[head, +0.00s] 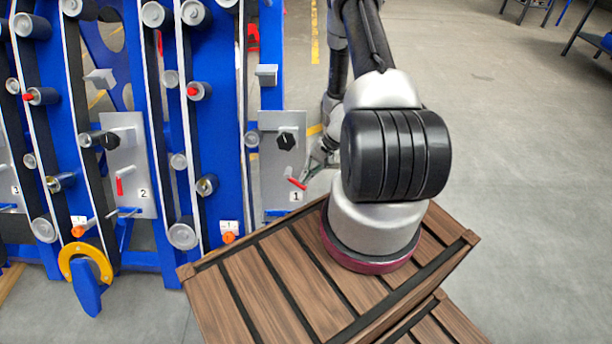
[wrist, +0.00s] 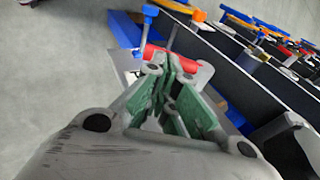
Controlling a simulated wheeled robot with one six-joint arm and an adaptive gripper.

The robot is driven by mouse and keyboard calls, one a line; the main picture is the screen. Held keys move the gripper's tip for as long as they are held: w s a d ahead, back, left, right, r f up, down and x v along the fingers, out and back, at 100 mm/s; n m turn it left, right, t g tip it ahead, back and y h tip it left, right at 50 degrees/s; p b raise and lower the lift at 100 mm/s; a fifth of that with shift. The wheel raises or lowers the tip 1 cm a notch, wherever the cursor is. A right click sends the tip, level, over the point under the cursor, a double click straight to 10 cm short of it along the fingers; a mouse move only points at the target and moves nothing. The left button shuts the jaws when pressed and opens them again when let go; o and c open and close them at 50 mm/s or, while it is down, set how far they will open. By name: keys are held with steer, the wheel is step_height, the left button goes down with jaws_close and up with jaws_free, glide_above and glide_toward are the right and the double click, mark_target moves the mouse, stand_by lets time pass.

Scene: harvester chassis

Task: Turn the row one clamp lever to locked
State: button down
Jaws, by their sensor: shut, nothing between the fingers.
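The row one plate (head: 270,185), marked 1, is grey and stands upright on the blue chassis. Its red clamp lever (head: 296,184) juts from the lower right of the plate, tilted down to the right. My gripper (head: 310,171) is close beside the lever in the head view, partly hidden behind my arm. In the wrist view, the red lever (wrist: 186,62) lies just beyond the fingertips of my gripper (wrist: 170,72). The green-padded fingers are shut with nothing between them. I cannot tell whether they touch the lever.
A black hexagonal knob (head: 286,140) sits above the lever on the same plate. The row two plate (head: 128,165) has its own red lever (head: 119,186). Rollers and black belts line the blue chassis (head: 220,120).

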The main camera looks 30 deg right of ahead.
mark_target(307, 190)
steer(key=shift+f, duration=0.1)
steer(key=a+f+m+t+y, duration=0.1)
steer(key=t, duration=0.2)
steer(key=a+f+m+t+y, duration=0.1)
steer(key=f+m+t+y, duration=0.1)
steer(key=t, duration=0.1)
steer(key=s+a+f+m+t+y, duration=0.1)
steer(key=t+y, duration=0.1)
steer(key=shift+f+m+t, duration=0.15)
steer(key=shift+m+t, duration=0.15)
steer(key=shift+t, duration=0.1)
steer(key=shift+a+f, duration=0.15)
steer(key=shift+a, duration=0.1)
steer(key=shift+a+f, duration=0.1)
stand_by(0.4)
